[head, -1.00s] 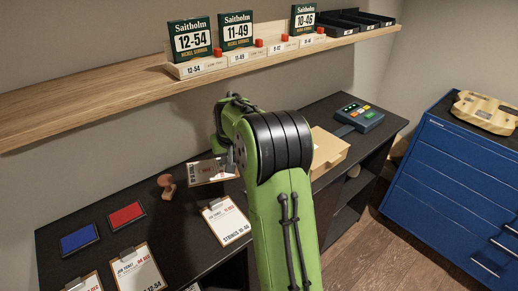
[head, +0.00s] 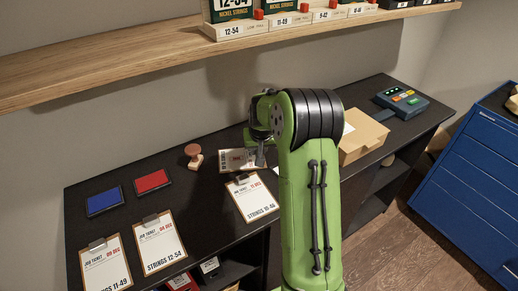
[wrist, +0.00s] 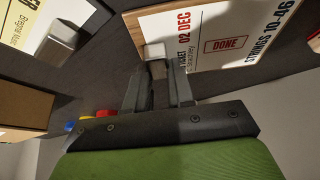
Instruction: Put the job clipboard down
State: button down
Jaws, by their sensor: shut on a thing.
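My gripper (wrist: 157,82) is shut on the metal clip end of a job clipboard (wrist: 215,40). The clipboard is a brown board with a white ticket reading 02 DEC, a red DONE stamp and STRINGS 10-46. In the head view the held clipboard (head: 234,161) shows left of my gripper (head: 262,150), low over the back of the dark desk, and my arm hides part of it. I cannot tell whether it touches the desktop. Another clipboard (head: 254,200), reading STRINGS 10-46, lies just in front of it.
A wooden stamp (head: 194,157), red pad (head: 152,181) and blue pad (head: 104,201) are to the left. Two more clipboards (head: 160,245) (head: 106,268) lie at the front left. A tan box (head: 362,138) and a button device (head: 402,102) are right. A wooden shelf (head: 150,65) hangs above.

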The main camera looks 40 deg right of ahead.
jog(key=shift+f, duration=0.1)
jog(key=c, duration=1)
grip_release()
jog(key=p+v, duration=0.3)
jog(key=v, duration=0.9)
jog(key=s+a+r+n, duration=0.2)
jog(key=s+a+r, duration=0.5)
jog(key=s+a, duration=0.3)
jog(key=s+a+n, duration=0.1)
jog(key=s+a, duration=0.2)
jog(key=s, duration=0.2)
jog(key=s+a+n+y, duration=0.1)
jog(key=s+a, duration=0.2)
jog(key=s, duration=0.2)
jog(key=s+a+n+t+y, duration=0.1)
jog(key=s+a, duration=0.2)
jog(key=s, duration=0.2)
jog(key=shift+a+f+b, duration=0.2)
jog(key=shift+a+b, duration=0.1)
